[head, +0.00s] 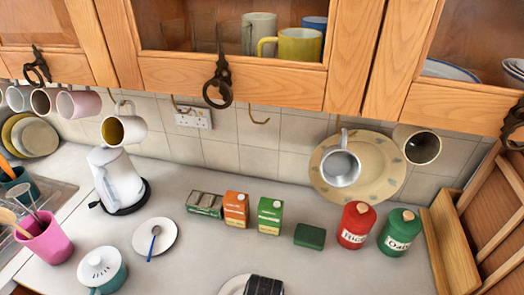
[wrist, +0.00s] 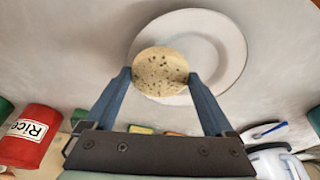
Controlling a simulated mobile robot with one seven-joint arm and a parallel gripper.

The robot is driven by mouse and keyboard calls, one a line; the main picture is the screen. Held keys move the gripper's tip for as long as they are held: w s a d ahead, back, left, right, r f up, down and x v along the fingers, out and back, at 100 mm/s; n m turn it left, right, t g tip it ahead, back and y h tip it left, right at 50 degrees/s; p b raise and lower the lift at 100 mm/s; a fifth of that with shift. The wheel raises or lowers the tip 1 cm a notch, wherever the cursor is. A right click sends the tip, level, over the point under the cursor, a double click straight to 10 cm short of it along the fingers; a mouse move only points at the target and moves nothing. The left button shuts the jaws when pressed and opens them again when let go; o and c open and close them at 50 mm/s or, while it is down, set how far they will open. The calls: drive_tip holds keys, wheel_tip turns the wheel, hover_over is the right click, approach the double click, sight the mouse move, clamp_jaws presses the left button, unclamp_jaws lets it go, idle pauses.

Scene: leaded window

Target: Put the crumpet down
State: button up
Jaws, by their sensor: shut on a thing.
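The crumpet (wrist: 160,72) is round, pale and speckled with dark holes. In the wrist view my gripper (wrist: 160,78) is shut on it, one blue finger on each side. A white plate (wrist: 222,38) lies behind the crumpet, which overlaps the plate's left part in that view. I cannot tell whether the crumpet touches the plate. In the head view, the plate (head: 232,287) shows at the bottom edge, partly covered by the dark top of my gripper (head: 264,286). The crumpet is hidden in the head view.
Several boxes (head: 236,209), a red rice tin (head: 356,225) and a green tin (head: 400,232) line the back. The counter right of the plate is clear.

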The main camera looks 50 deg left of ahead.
drive_tip(key=shift+f, duration=0.35)
drive_tip(key=o, duration=1.1)
drive_tip(key=shift+c, duration=0.2)
drive_tip(key=v, duration=1.3)
drive_tip(key=w+d+r+m+t+y, duration=0.1)
drive_tip(key=w+d+r+t, duration=0.1)
drive_tip(key=w+r+t, duration=0.5)
drive_tip(key=w+d+r+m+t, duration=0.15)
drive_tip(key=w+r, duration=0.35)
drive_tip(key=r, duration=0.6)
drive_tip(key=w+d+r+m+t+y, duration=0.1)
drive_tip(key=w+d+r+m+t, duration=0.15)
drive_tip(key=w+r, duration=0.5)
drive_tip(key=s+d+r+m+t, duration=0.1)
drive_tip(key=d+r+t, duration=0.2)
drive_tip(key=r, duration=0.6)
drive_tip(key=s+d+r+t, duration=0.1)
drive_tip(key=d+r+t, duration=0.3)
drive_tip(key=r, duration=0.5)
drive_tip(key=s+d+r+m+t+h, duration=0.1)
drive_tip(key=s+d+r+t+h, duration=0.1)
drive_tip(key=s+r, duration=0.3)
drive_tip(key=s+d+r+m+t+h, duration=0.2)
drive_tip(key=s+d+r+t, duration=0.3)
drive_tip(key=r, duration=0.6)
drive_tip(key=shift+s+d+r+m+h, duration=0.25)
drive_tip(key=shift+s+r+m+h, duration=0.05)
drive_tip(key=shift+s, duration=0.05)
drive_tip(key=shift+f+b, duration=0.1)
drive_tip(key=shift+b, duration=0.2)
